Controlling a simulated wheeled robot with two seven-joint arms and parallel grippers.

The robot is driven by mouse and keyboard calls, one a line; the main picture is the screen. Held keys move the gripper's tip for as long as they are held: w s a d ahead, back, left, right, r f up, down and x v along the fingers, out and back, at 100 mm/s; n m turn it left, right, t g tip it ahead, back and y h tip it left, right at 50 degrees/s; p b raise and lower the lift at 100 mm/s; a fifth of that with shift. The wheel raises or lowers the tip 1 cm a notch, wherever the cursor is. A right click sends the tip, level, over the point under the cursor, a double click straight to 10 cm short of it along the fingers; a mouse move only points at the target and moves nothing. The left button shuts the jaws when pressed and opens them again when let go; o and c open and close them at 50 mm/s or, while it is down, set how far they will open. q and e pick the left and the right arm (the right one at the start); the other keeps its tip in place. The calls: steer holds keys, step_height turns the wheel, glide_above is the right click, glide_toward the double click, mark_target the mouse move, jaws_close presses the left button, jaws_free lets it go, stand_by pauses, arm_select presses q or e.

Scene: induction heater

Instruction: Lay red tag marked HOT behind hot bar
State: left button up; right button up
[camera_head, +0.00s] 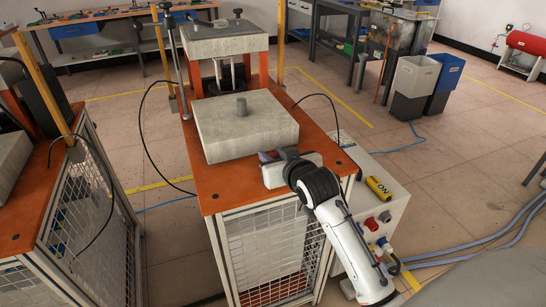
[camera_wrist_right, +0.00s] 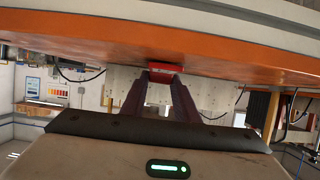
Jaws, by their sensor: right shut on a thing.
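My right gripper (camera_head: 266,156) is at the front right of the orange table top, close to the near side of a thick grey block (camera_head: 247,125). In the right wrist view its two dark fingers (camera_wrist_right: 163,80) are shut on a small red tag (camera_wrist_right: 165,67) at their tips. No writing on the tag can be read. The tag is mostly hidden by the gripper in the head view. My left gripper is not in view.
The orange table top (camera_head: 205,184) has bare strips around the block. A press-like frame with an upper block (camera_head: 224,38) stands behind it. A control box with a yellow cylinder (camera_head: 378,188) is at the right. Black cables (camera_head: 147,125) loop at both sides.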

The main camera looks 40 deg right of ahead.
steer(key=shift+f, duration=0.15)
steer(key=o, duration=1)
steer(key=shift+r, duration=0.3)
steer(key=p+v, duration=0.1)
steer(key=v, duration=1.1)
steer(key=shift+f, duration=0.15)
